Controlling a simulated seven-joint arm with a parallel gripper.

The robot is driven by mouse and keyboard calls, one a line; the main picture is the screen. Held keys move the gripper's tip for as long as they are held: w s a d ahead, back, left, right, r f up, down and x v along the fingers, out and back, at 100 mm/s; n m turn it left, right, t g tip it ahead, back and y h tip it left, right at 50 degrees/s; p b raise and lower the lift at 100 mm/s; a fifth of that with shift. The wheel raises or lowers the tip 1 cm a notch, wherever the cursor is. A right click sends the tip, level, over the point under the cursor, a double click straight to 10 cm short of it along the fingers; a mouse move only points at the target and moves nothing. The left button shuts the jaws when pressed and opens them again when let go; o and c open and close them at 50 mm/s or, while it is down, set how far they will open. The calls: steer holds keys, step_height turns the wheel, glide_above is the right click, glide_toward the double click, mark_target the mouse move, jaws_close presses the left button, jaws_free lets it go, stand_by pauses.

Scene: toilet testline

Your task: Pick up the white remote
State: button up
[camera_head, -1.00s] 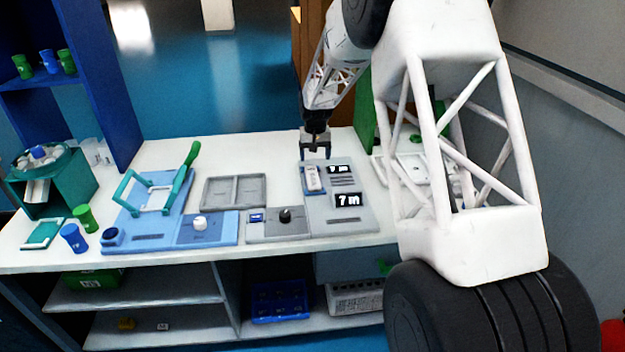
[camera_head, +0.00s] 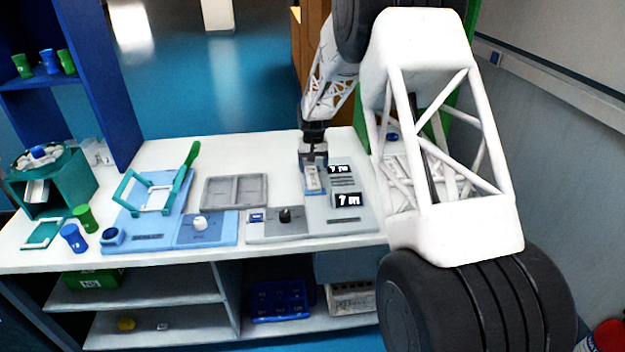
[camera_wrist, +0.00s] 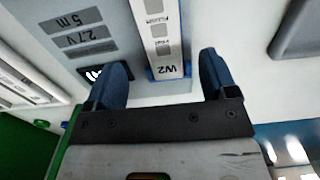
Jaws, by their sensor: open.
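The white remote (camera_head: 312,179) lies in a blue holder (camera_head: 314,191) on the left part of a grey panel on the table. In the wrist view the remote (camera_wrist: 158,38) is a long white bar with printed labels and "W2" at its near end. My gripper (camera_head: 313,163) is at the far end of the remote. In the wrist view my gripper (camera_wrist: 162,82) is open, with one blue fingertip on each side of the remote's line. The fingers look apart from the remote. Their exact height above it cannot be told.
The grey panel (camera_head: 345,217) has dark displays beside the remote. A grey tray (camera_head: 234,192) and a black knob (camera_head: 285,214) are to the left. A blue board (camera_head: 150,220) with a green-handled frame stands further left. The table (camera_head: 270,150) is clear behind the tray.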

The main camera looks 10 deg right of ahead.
mark_target(313, 176)
steer(key=shift+f, duration=0.15)
steer(key=shift+a+f, duration=0.1)
steer(key=shift+f, duration=2.4)
steer(key=c, duration=1)
